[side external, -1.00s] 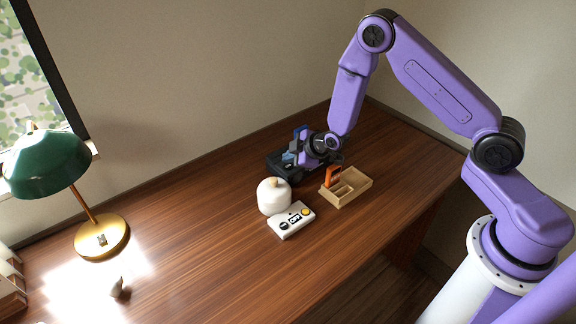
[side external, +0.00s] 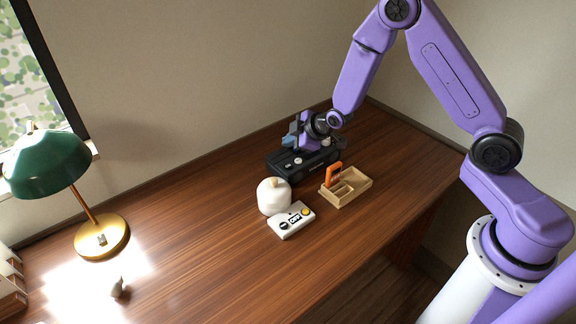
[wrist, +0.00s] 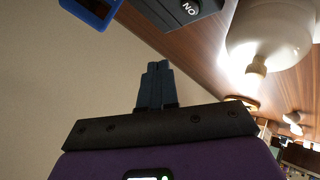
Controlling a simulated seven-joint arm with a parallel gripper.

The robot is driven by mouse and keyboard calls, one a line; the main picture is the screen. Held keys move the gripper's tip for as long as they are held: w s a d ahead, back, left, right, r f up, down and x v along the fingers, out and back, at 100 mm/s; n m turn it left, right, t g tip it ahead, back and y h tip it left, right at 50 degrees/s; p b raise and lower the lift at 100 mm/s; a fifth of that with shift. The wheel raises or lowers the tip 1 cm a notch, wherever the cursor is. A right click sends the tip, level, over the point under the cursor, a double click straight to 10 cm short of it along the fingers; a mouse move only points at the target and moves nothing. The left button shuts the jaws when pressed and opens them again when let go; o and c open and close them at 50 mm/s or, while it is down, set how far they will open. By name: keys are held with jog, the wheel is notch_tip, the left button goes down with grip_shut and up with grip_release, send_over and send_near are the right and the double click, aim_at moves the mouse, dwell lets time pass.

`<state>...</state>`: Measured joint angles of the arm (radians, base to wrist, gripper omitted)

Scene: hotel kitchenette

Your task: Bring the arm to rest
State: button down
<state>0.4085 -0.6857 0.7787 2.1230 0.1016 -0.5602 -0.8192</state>
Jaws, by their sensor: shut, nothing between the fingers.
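My gripper (side external: 289,144) is over the black device (side external: 283,173) at the back of the desk, pointing left in the side view. In the wrist view, its two dark fingers (wrist: 156,82) are together with nothing between them. The gripper and wrist hide part of the device in the side view. Whether the gripper is clear of it by much is hard to tell.
A white round jar (side external: 273,198) and a white button box (side external: 291,222) stand in front. A wooden tray (side external: 353,194) holds an orange piece (side external: 333,174). A green lamp (side external: 47,163) is at left. A blue-edged object (wrist: 95,10) shows in the wrist view.

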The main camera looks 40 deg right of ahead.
jog(key=s+a+r+g+y, duration=0.1)
jog(key=s+a+r+g, duration=0.3)
jog(key=s, duration=0.5)
jog(key=s+a+r+g, duration=0.1)
jog(key=s+a+r, duration=0.35)
jog(key=s, duration=0.45)
jog(key=s+d+r+g+h, duration=0.1)
jog(key=s+d+r+g, duration=0.1)
jog(key=s, duration=0.9)
jog(key=s+d+r+n+g+h, duration=0.1)
jog(key=s+d+r, duration=0.4)
jog(key=s, duration=0.6)
jog(key=shift+d+g+h, duration=0.3)
jog(key=shift+d+g, duration=0.1)
jog(key=shift+d, duration=0.75)
